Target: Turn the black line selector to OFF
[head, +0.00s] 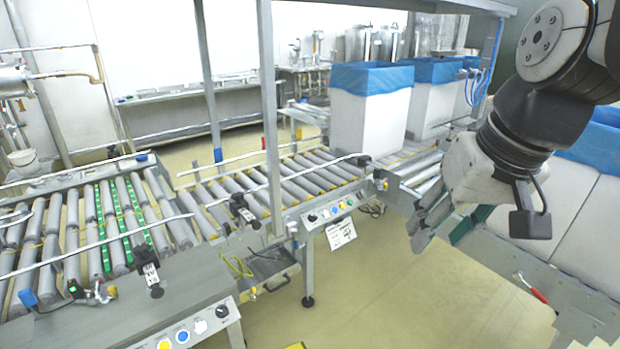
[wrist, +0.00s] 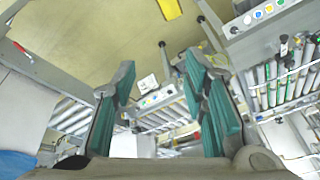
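A black selector knob (head: 222,311) sits at the right end of the near control panel, beside white, blue and yellow buttons. A second black knob (head: 312,217) sits at the left end of the farther panel under the roller conveyor. I cannot tell which is the line selector, or read either knob's setting. One panel's black knob (wrist: 234,30) shows at the upper right of the wrist view. My gripper (head: 445,222) is up at the right in the head view, well apart from both panels. In the wrist view my gripper (wrist: 160,68) has its green-padded fingers spread, with nothing between them.
Roller conveyors (head: 310,172) run across the middle and left. A metal post (head: 271,110) rises in front of them. Blue-lined white boxes (head: 370,105) stand behind. A white tag (head: 341,233) hangs below the farther panel. The floor (head: 400,290) in front is open.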

